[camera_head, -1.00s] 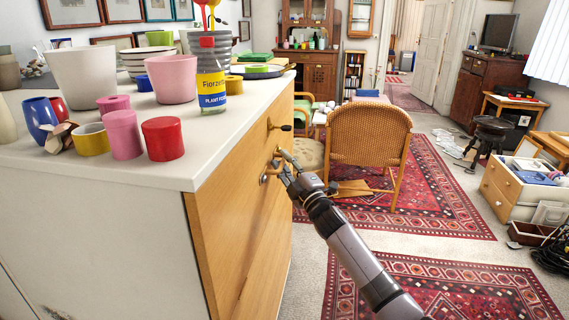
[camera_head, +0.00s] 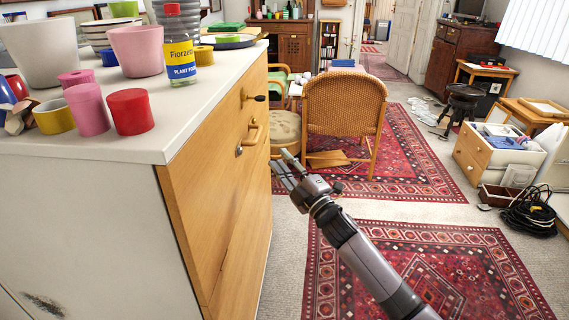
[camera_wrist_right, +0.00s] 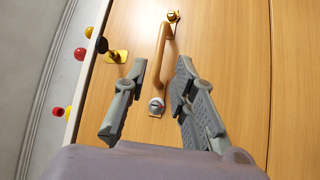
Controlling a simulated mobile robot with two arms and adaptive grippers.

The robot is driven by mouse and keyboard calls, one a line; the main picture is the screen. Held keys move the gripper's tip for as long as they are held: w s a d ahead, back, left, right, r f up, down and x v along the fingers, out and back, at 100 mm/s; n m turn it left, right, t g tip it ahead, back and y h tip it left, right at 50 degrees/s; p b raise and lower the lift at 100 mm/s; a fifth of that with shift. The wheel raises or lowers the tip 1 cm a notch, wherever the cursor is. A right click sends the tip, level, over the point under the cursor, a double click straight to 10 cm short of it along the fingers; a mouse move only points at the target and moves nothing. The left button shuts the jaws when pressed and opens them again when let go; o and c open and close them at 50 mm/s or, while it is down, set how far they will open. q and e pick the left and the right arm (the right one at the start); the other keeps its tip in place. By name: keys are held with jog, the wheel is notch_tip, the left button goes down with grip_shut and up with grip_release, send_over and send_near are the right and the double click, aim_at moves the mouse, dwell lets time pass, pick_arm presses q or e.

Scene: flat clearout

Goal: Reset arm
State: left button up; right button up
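My right gripper (camera_head: 283,164) is in front of the wooden drawer front (camera_head: 215,175), to the right of and below its handle (camera_head: 252,138) in the head view. In the right wrist view the gripper (camera_wrist_right: 160,64) has its two fingers spread apart with nothing between them. The wooden handle (camera_wrist_right: 166,50) shows beyond the fingers, and the gripper looks clear of it. The drawer front looks closed. My left gripper is in neither view.
The white countertop (camera_head: 150,150) holds pots, cups and a bottle (camera_head: 181,50). A dark knob (camera_head: 260,98) sticks out above the handle. A wicker chair (camera_head: 342,105) stands beyond my gripper. Red rugs (camera_head: 420,265) cover open floor at the right.

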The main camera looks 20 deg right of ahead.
jog(key=shift+s, duration=0.1)
dwell(0.4)
